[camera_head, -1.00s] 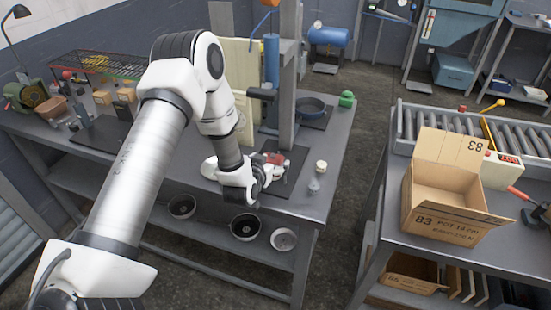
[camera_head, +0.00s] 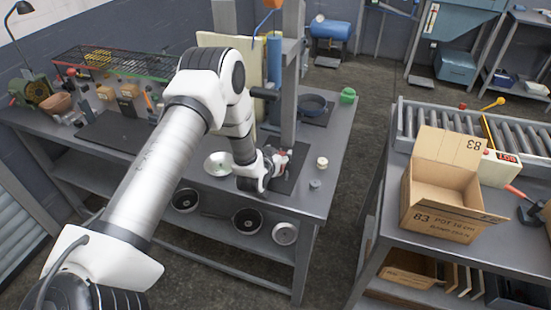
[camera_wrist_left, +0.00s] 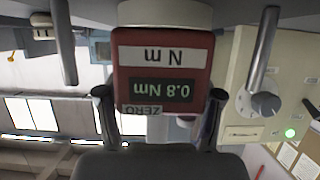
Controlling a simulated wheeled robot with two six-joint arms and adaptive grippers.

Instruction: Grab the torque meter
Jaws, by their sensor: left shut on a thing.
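In the head view the meter (camera_head: 282,158) shows as a small red and white shape at the dark mat on the workbench. My left gripper (camera_head: 268,168) reaches it from the left, partly hiding it. In the wrist view the gripper's fingers (camera_wrist_left: 160,98) stand on both sides of the box, shut on it. My right gripper is not in view.
The workbench (camera_head: 325,185) bears a grey upright column (camera_head: 290,75), a white dish (camera_head: 217,163), a dark blue pan (camera_head: 313,103) and small caps near the right edge. An open cardboard box (camera_head: 440,215) stands on the right bench. A floor gap separates the benches.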

